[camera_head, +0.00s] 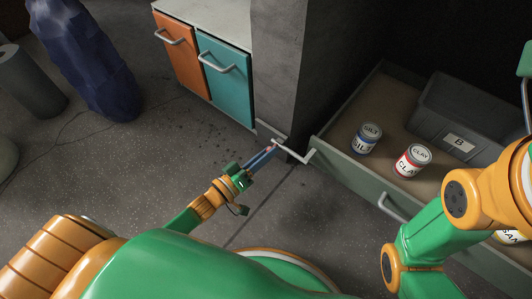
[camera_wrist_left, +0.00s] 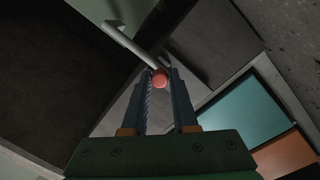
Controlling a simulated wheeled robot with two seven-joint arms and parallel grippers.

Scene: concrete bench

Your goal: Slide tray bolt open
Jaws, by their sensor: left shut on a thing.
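The tray bolt (camera_head: 297,153) is a pale bent metal rod between the foot of the concrete pillar and the near-left corner of the tray (camera_head: 345,165). Its red knob sits between the fingertips of my left gripper (camera_head: 271,149), which is shut on it. In the left wrist view the red knob (camera_wrist_left: 160,78) lies between both fingers of the left gripper (camera_wrist_left: 161,85), and the rod (camera_wrist_left: 128,42) runs up and left from it. The exact seating of the rod's far end is unclear. My right arm shows at the right, but its gripper is out of view.
The tray holds a SILT can (camera_head: 366,138), a CLAY can (camera_head: 412,160), another can partly hidden by my right arm, and a grey bin (camera_head: 470,115) marked B. The concrete pillar (camera_head: 277,65) stands beside orange (camera_head: 180,60) and teal (camera_head: 226,80) cabinet doors.

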